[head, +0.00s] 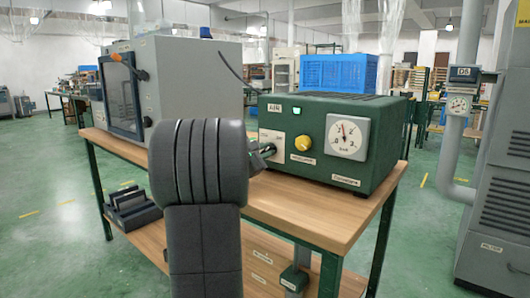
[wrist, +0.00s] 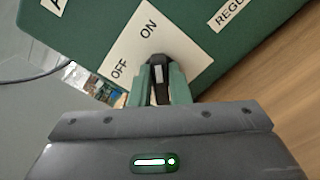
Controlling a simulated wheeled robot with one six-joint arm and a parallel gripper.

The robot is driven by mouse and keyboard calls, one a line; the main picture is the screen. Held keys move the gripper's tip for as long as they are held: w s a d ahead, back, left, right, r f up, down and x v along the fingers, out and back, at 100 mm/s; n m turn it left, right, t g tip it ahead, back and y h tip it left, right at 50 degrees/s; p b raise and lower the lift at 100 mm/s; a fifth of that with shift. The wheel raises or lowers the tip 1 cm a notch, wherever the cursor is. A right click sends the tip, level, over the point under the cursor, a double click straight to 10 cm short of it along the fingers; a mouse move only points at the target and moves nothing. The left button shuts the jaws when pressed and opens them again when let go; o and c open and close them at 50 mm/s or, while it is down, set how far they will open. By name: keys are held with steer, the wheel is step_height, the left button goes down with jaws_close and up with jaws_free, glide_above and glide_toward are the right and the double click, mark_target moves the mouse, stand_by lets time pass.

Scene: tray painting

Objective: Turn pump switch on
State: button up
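The pump is a green box (head: 371,106) on a wooden bench, with a pale switch plate (head: 272,139) on its front left. In the wrist view the plate (wrist: 136,45) reads ON at the upper end and OFF at the lower end. My gripper (head: 268,150) is in front of this plate in the head view. In the wrist view its green fingers (wrist: 158,82) stand close together at the plate, beside the labels. A dark piece with a pale stripe shows between them. I cannot tell whether it is the switch lever or finger pads. The switch's position is hidden.
A yellow knob (head: 303,144) and a white dial (head: 347,137) sit right of the plate. A grey cabinet (head: 180,80) stands on the bench at left, and a blue crate (head: 332,72) is behind the pump. The bench front (head: 310,212) is clear.

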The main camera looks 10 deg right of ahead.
steer(key=o, duration=0.3)
steer(key=shift+o, duration=0.2)
steer(key=p+v, duration=0.2)
steer(key=v, duration=1)
steer(key=shift+s+a+r+p, duration=0.1)
steer(key=shift+s+a+p, duration=0.1)
steer(key=shift+p, duration=0.2)
steer(key=shift+s+a, duration=0.45)
steer(key=shift+a, duration=0.05)
steer(key=b+x, duration=0.2)
steer(key=x, duration=1.2)
steer(key=shift+a+b, duration=0.1)
steer(key=shift+b, duration=0.3)
steer(key=shift+w, duration=0.1)
